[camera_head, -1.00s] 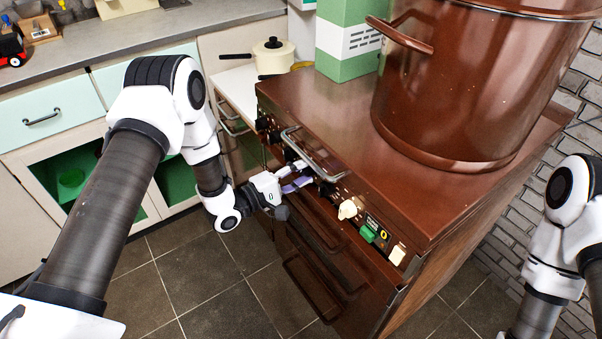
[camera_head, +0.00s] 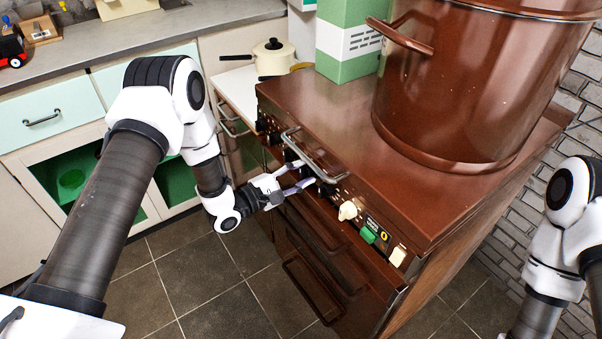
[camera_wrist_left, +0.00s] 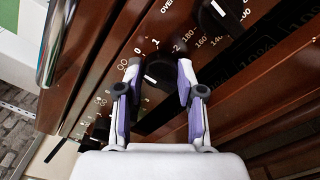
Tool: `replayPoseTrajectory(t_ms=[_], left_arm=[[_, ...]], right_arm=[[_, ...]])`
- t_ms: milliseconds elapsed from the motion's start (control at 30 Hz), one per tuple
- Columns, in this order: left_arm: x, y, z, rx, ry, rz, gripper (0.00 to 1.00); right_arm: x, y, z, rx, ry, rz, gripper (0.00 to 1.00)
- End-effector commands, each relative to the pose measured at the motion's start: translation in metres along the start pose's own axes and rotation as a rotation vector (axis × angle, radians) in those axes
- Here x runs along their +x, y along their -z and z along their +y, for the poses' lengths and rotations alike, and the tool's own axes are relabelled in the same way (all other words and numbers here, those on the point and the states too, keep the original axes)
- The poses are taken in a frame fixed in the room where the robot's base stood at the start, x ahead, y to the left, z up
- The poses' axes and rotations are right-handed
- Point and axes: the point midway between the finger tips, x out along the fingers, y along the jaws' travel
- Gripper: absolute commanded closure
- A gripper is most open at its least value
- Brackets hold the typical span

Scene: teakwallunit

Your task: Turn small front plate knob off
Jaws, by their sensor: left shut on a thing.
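The small front plate knob (camera_wrist_left: 160,73) is black and sits on the brown stove's control panel, with the printed marks 0, 1 and 2 around it in the left wrist view. My left gripper (camera_wrist_left: 159,75) has its purple-padded fingertips on either side of this knob, shut on it. In the head view the left gripper (camera_head: 303,178) reaches the stove front (camera_head: 330,215) from the left, and the knob is too small and covered there to make out. My right gripper is out of view; only part of that arm shows at the right edge.
A metal handle bar (camera_head: 312,157) runs along the stove's front edge close to the left gripper. A larger black knob (camera_wrist_left: 222,15) is beside the held one. A big brown pot (camera_head: 460,90) stands on the stove. Open tiled floor (camera_head: 215,285) lies left of the stove.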

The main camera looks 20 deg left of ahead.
Motion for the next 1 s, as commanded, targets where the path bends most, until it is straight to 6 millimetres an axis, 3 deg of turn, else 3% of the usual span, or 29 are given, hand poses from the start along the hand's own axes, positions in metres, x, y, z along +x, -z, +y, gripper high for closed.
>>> replayPoseTrajectory(t_ms=[167, 200, 233, 267, 667, 1000], left_arm=[[0.001, 0.0, 0.004, 0.004, -0.009, -0.001, 0.97], [0.001, 0.0, 0.004, 0.004, -0.009, -0.001, 0.52], [0.001, 0.0, 0.004, 0.004, -0.009, -0.001, 0.41], [0.001, 0.0, 0.004, 0.004, -0.008, -0.001, 0.37], [-0.009, 0.001, 0.001, 0.001, -0.002, 0.002, 0.37], [-0.09, 0.002, 0.002, -0.003, -0.008, 0.005, 0.37]], right_arm=[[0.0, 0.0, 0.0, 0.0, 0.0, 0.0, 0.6], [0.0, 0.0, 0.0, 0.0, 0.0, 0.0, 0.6], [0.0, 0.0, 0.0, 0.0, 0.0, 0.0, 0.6], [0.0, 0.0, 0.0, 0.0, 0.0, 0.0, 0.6], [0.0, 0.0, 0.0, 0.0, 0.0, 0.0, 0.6], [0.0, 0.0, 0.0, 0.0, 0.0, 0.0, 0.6]])
